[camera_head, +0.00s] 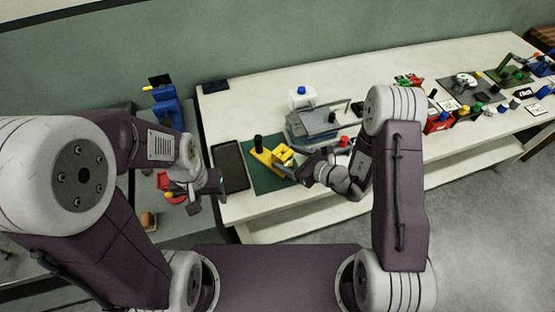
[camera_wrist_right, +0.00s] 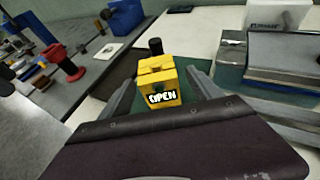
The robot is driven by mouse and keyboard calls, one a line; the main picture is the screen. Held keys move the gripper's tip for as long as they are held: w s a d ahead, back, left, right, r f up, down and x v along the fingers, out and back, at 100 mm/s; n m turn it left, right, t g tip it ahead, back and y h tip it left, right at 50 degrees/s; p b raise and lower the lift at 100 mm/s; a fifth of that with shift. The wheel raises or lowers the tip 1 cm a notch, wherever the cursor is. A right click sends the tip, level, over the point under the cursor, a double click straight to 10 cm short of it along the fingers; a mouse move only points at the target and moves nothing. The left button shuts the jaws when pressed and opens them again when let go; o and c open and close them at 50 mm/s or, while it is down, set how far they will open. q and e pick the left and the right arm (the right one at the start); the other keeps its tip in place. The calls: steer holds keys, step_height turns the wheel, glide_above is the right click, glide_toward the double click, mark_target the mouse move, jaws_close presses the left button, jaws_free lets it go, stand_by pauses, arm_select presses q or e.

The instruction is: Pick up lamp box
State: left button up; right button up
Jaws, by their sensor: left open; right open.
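A yellow box with a black OPEN label (camera_wrist_right: 158,82), which I take to be the lamp box, stands on a dark green mat in the right wrist view. In the head view it is the small yellow block (camera_head: 283,153) on the green mat. My right gripper (camera_head: 306,170) is open just in front of it, at its near right. In the right wrist view its two fingers lie to either side of the box, with nothing visibly gripped. My left gripper (camera_head: 218,186) is open and empty, above the left side bench.
A grey machine (camera_head: 312,122) is to the right and a dark tray (camera_head: 229,165) to the left. A white block with a blue cap (camera_head: 302,97) stands behind. The table's front edge is near.

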mark_target(281, 153)
steer(key=p+x, duration=0.1)
steer(key=x, duration=0.4)
steer(key=shift+a+r, duration=0.1)
steer(key=shift+a, duration=0.1)
steer(key=shift+d, duration=0.15)
steer(key=c, duration=0.3)
steer(key=shift+r, duration=0.1)
jaws_close()
steer(key=shift+r, duration=0.1)
steer(key=shift+r, duration=0.3)
steer(key=r, duration=0.3)
steer(key=shift+w+d+r, duration=0.3)
steer(key=shift+w+r, duration=0.05)
steer(key=shift+r, duration=0.05)
steer(key=w+d+r+b, duration=0.1)
steer(key=w+d+r, duration=0.5)
steer(key=d, duration=0.2)
steer(key=shift+w+d+r, duration=0.2)
steer(key=shift+w+d, duration=0.1)
